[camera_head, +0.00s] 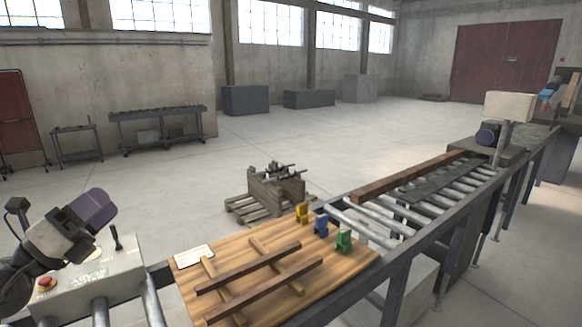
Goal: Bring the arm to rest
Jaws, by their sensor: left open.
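My right gripper is not in view.
A wooden board (345,262) carries dark wooden bars (247,270), a white card (194,257) and yellow (302,212), blue (321,227) and green (343,241) pieces. A roller conveyor (440,200) with a long beam (415,180) runs right. A pallet (250,207) stands behind on open floor.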

